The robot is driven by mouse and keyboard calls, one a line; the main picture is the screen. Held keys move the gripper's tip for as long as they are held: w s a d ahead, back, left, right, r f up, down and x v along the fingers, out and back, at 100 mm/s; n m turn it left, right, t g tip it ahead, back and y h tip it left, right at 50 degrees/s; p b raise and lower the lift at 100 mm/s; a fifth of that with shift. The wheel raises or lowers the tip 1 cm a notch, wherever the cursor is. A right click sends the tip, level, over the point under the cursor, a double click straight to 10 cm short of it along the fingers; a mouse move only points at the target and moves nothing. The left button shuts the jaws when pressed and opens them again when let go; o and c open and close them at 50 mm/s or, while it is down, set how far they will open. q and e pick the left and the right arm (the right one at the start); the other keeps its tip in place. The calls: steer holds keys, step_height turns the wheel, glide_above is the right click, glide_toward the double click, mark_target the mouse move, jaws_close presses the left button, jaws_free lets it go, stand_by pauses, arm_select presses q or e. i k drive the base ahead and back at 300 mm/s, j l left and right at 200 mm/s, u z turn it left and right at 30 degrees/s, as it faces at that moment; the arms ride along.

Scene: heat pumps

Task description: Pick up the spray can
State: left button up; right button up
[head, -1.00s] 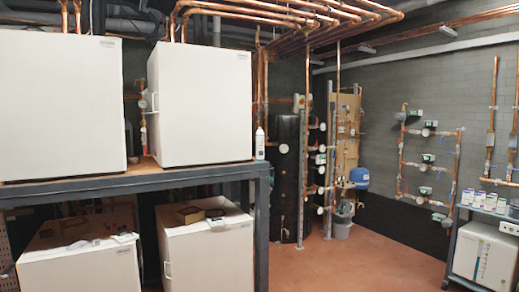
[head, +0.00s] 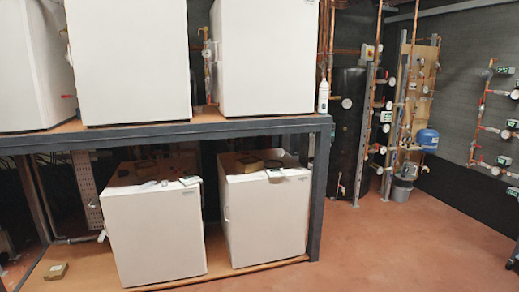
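Neither of my grippers shows in the head view.
White units (head: 150,235) stand on the rack's lower shelf, with small boxes on top. A rack post (head: 319,195) stands below the can. A black tank (head: 347,125), pipe panel and grey bucket (head: 402,188) are to the right. The red-brown floor (head: 410,245) in front is clear.

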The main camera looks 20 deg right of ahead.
mark_target(323, 90)
steer(key=i+l+z, duration=0.3)
steer(key=i, duration=0.2)
steer(key=i+l+z, duration=0.15)
steer(key=i+z, duration=0.15)
steer(key=i, duration=0.25)
steer(key=i+z, duration=0.25)
steer(key=i, duration=0.3)
